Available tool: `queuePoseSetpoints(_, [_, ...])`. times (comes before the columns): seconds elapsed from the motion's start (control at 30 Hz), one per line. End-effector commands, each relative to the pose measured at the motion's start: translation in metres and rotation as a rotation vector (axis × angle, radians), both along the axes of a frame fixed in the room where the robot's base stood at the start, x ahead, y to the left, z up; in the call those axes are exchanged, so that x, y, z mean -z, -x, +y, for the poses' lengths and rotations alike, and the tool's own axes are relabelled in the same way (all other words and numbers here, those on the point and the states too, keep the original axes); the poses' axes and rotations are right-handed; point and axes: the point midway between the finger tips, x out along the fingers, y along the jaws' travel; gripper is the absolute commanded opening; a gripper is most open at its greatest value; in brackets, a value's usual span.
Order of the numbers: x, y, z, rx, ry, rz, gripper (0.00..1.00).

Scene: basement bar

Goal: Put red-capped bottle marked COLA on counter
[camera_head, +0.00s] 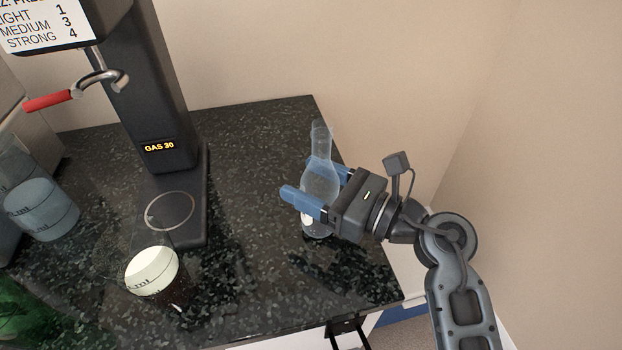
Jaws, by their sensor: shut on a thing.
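A clear, see-through bottle (321,145) stands roughly upright at the right part of the dark speckled counter (255,130). My gripper (315,190) reaches in from the right with its blue fingers around the bottle's body, shut on it. The bottle's base is at or just above the counter; I cannot tell which. A small pale patch shows low on the bottle, below the fingers. No red cap and no COLA marking can be made out on it. The gripper hides part of the bottle's middle.
A black dispenser (150,100) with a red-handled lever (48,102) and a "GAS 30" display stands left of the bottle. A glass of dark drink with pale foam (152,270) is near the front. A clear measuring vessel (42,208) and green glass (25,315) are at left.

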Motion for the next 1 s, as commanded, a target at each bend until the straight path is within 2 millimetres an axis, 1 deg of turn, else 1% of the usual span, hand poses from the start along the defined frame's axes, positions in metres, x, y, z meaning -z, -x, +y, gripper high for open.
queuePoseSetpoints(0.07, [0.003, 0.000, 0.000, 0.001, -0.001, 0.000, 0.06])
queuePoseSetpoints(0.1, [0.003, 0.000, 0.000, 0.001, 0.000, 0.000, 0.70])
queuePoseSetpoints(0.33, [0.002, 0.000, 0.000, 0.000, 0.000, 0.000, 0.92])
queuePoseSetpoints(0.53, [0.002, 0.000, 0.000, 0.000, 0.000, 0.000, 0.93])
queuePoseSetpoints(0.67, [-0.002, 0.000, 0.000, 0.000, 0.000, 0.000, 0.93])
queuePoseSetpoints(0.77, [0.001, 0.005, -0.012, 0.003, 0.002, 0.000, 0.93])
queuePoseSetpoints(1.0, [0.002, 0.029, -0.054, 0.003, 0.002, 0.001, 0.93])
